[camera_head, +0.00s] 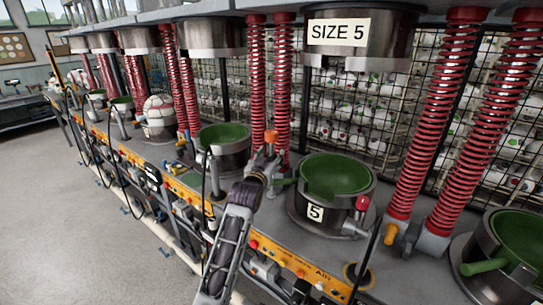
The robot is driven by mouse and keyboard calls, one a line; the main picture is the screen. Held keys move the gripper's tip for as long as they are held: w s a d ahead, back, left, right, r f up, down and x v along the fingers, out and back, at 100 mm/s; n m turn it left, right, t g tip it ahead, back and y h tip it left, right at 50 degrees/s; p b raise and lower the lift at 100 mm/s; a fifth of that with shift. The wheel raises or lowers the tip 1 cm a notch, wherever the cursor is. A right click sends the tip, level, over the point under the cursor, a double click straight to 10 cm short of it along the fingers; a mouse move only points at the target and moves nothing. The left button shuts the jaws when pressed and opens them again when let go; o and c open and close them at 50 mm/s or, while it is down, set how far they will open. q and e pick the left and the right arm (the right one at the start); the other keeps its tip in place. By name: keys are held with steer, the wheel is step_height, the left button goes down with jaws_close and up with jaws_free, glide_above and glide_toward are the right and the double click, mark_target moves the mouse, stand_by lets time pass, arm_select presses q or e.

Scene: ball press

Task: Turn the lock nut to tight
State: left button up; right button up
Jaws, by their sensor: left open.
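The press station marked 5 has a dark metal lower mould with a green bowl-shaped lining (335,172). A red knob (362,203) stands at its right front side, and a small grey handle (285,182) shows at its left. My left gripper (269,160) is just left of this mould, in front of the red springs, and is open. A small orange piece (271,136) shows at its top end; I cannot tell whether they touch. No part can be clearly made out as the lock nut. My right gripper is not in view.
The upper mould (356,60) labelled SIZE 5 hangs above the lower one. Red springs (432,125) flank the station. Another green mould (223,134) stands to the left. An orange control strip (285,257) runs along the front edge. Open floor (60,220) lies at left.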

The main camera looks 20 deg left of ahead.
arm_select(q)
steer(key=shift+w, duration=0.6)
steer(key=c, duration=1)
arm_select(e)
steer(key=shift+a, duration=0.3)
